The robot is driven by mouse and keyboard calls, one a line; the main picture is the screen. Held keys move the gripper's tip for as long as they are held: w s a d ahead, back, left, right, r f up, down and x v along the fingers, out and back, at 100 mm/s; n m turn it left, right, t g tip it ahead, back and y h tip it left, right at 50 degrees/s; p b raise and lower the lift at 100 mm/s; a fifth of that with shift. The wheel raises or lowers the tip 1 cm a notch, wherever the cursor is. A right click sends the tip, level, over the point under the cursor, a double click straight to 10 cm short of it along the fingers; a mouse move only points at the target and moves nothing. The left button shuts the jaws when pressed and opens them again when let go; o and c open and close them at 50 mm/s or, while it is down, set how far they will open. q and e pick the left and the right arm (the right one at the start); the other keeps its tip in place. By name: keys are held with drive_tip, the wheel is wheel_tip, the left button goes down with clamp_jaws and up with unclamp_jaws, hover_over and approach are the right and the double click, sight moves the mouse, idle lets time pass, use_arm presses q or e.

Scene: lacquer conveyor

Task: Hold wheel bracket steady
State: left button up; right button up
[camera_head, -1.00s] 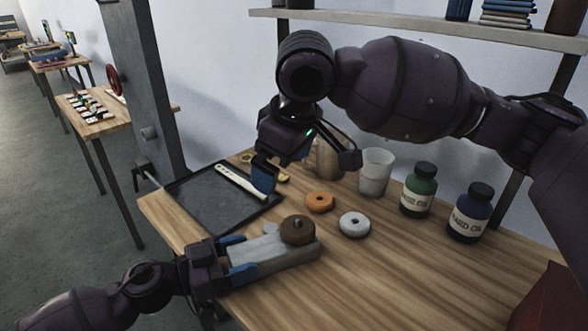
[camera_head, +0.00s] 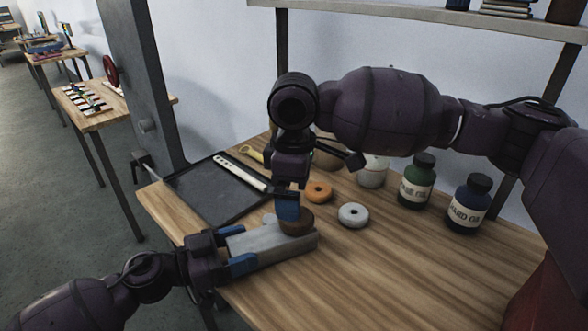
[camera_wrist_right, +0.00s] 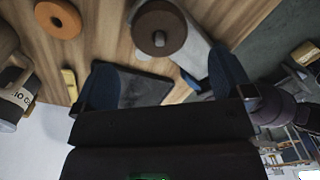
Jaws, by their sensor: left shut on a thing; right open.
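The wheel bracket (camera_head: 268,246), a pale grey block, lies at the front left of the wooden table.
An orange ring (camera_head: 318,191) and a white ring (camera_head: 353,215) lie right of the wheel. A dark tray (camera_head: 215,198) holds a pale strip. A pale cup (camera_head: 373,172), a green bottle (camera_head: 417,184) and a blue bottle (camera_head: 468,207) stand behind. The table's front right is clear.

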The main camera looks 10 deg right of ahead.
drive_tip(key=shift+f, duration=2.9)
drive_tip(key=shift+c, duration=0.4)
drive_tip(key=c, duration=1)
drive_tip(key=shift+r, duration=0.2)
drive_tip(key=shift+r, duration=3.3)
drive_tip(key=shift+r, duration=0.15)
